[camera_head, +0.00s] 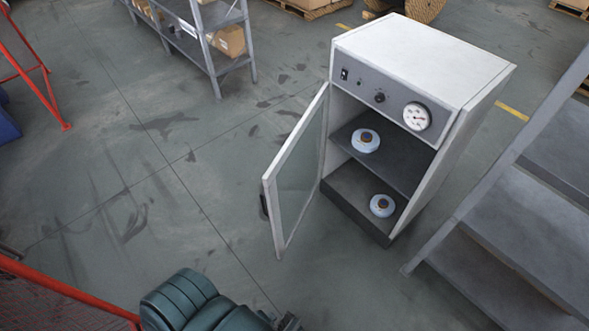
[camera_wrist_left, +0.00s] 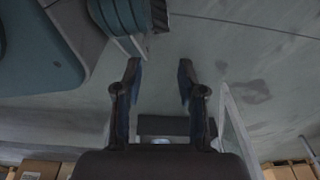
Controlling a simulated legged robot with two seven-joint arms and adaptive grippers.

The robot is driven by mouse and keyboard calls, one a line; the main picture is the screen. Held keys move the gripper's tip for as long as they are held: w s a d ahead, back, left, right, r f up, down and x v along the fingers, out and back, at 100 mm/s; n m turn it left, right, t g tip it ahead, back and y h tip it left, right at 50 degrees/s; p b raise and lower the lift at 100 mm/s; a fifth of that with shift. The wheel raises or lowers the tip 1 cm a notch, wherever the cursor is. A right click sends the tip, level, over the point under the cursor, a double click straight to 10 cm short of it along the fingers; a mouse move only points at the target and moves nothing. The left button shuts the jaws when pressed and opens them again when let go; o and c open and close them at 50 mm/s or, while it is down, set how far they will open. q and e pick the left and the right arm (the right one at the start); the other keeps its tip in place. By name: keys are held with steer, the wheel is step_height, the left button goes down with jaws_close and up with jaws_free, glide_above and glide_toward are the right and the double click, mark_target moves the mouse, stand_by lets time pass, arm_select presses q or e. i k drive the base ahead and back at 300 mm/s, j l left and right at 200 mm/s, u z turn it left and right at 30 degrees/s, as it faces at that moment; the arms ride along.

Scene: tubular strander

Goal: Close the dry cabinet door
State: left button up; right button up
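The dry cabinet (camera_head: 425,60) is a white box with a grey control panel at the right of centre in the head view. Its glass door (camera_head: 298,172) has a pale frame and stands wide open, swung out to the left. A dark handle (camera_head: 264,202) is on the door's free edge. My left gripper (camera_wrist_left: 160,78) is in the left wrist view, with its two dark fingers apart and nothing seen between the tips. In the head view I cannot make out the left gripper clearly. My right gripper is not in view.
Two white spools (camera_head: 366,141) sit on the cabinet shelves. A grey metal rack (camera_head: 530,215) stands close at the right, and a shelf with boxes (camera_head: 205,40) at the back left. Red rails (camera_head: 65,292) show at the left. The floor left of the door is clear.

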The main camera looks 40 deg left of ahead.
mark_target(292, 180)
steer(key=j+z, duration=0.45)
steer(key=j, duration=2.5)
